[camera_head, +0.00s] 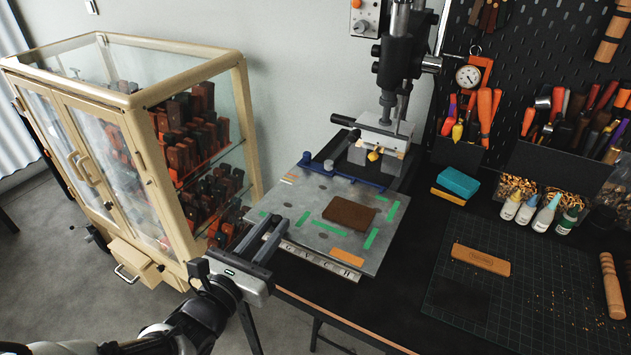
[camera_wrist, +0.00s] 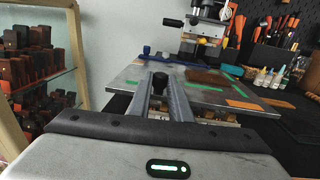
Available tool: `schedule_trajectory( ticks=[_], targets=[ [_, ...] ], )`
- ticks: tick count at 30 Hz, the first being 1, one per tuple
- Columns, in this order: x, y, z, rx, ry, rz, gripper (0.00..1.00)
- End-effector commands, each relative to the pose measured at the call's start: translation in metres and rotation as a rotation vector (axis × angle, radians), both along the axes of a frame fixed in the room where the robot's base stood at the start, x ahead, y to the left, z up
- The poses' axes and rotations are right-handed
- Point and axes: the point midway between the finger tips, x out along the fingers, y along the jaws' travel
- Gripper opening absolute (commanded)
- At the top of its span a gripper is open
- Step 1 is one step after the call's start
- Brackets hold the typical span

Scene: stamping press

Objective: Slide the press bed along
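The press bed is a flat grey metal plate (camera_head: 310,207) under the press head, with green and orange tape strips and a brown leather piece (camera_head: 348,214) on it. In the wrist view the bed (camera_wrist: 128,75) lies just ahead. My gripper (camera_head: 273,223) is at the bed's left front edge, its two fingers pointing toward it with a gap between them. In the wrist view, a dark knob (camera_wrist: 160,82) shows between the fingertips of my gripper (camera_wrist: 162,90). I cannot tell whether the fingers touch the knob or the bed.
The stamping press (camera_head: 397,70) stands behind the bed. A glass cabinet (camera_head: 190,95) of dark blocks is at left. On the black bench at right are a cutting mat (camera_head: 530,300), small bottles (camera_head: 530,210), a wooden block (camera_head: 480,259) and tool racks (camera_head: 565,160). Floor shows at front left.

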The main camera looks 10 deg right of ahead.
Motion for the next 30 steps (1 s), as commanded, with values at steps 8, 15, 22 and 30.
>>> schedule_trajectory(
  ticks=[8,15,22,30],
  targets=[
    [0.004,-0.003,0.003,-0.003,-0.007,-0.003,0.00],
    [0.019,-0.014,0.004,-0.004,-0.009,-0.002,0.00],
    [0.032,-0.023,0.005,-0.006,-0.012,-0.003,0.00],
    [0.048,-0.034,0.005,-0.005,-0.012,-0.003,0.00]
  ],
)
